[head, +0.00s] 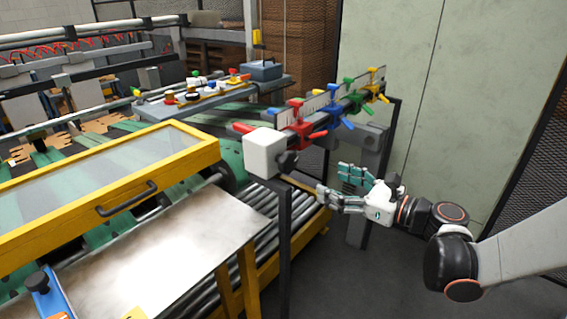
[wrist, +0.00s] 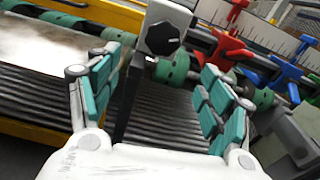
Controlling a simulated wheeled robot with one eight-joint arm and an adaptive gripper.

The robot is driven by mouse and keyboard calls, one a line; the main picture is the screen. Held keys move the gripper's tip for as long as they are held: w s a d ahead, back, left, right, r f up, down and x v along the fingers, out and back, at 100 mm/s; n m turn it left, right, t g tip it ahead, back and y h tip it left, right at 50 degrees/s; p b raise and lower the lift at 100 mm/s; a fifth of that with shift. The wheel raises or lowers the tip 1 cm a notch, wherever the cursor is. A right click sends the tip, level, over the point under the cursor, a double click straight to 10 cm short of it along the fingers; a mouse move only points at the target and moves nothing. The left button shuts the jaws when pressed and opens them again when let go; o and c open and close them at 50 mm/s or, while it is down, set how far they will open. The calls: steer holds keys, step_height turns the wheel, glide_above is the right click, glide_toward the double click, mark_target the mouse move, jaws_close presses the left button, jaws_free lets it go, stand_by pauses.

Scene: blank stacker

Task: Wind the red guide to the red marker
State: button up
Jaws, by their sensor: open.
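The red guide (head: 299,128) sits on a scaled rail behind a pale box (head: 266,155). It also shows in the wrist view (wrist: 230,52), at the upper right. A dark knob (head: 287,163) is on the box's face; in the wrist view the knob (wrist: 163,38) lies just beyond the fingertips. A small red piece (head: 242,128) shows at the rail's near end; I cannot tell whether it is the red marker. My gripper (head: 331,181) is open and empty, right of the knob and below it in the head view, apart from it. Its teal-padded fingers (wrist: 160,64) spread either side of the knob's post.
Blue (head: 333,110), green (head: 355,98) and yellow (head: 375,90) guides stand farther along the rail. Rollers (head: 262,200) and a yellow-framed cover (head: 110,190) lie left. Floor at lower right is clear.

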mark_target(292, 164)
steer(key=shift+m, duration=0.4)
steer(key=x, duration=0.4)
steer(key=b+x, duration=0.1)
steer(key=x, duration=0.4)
steer(key=b+x, duration=0.1)
steer(key=x, duration=0.4)
steer(key=shift+w+d+r, duration=0.1)
steer(key=shift+w+r, duration=0.05)
steer(key=shift+r, duration=0.1)
steer(key=c, duration=1.1)
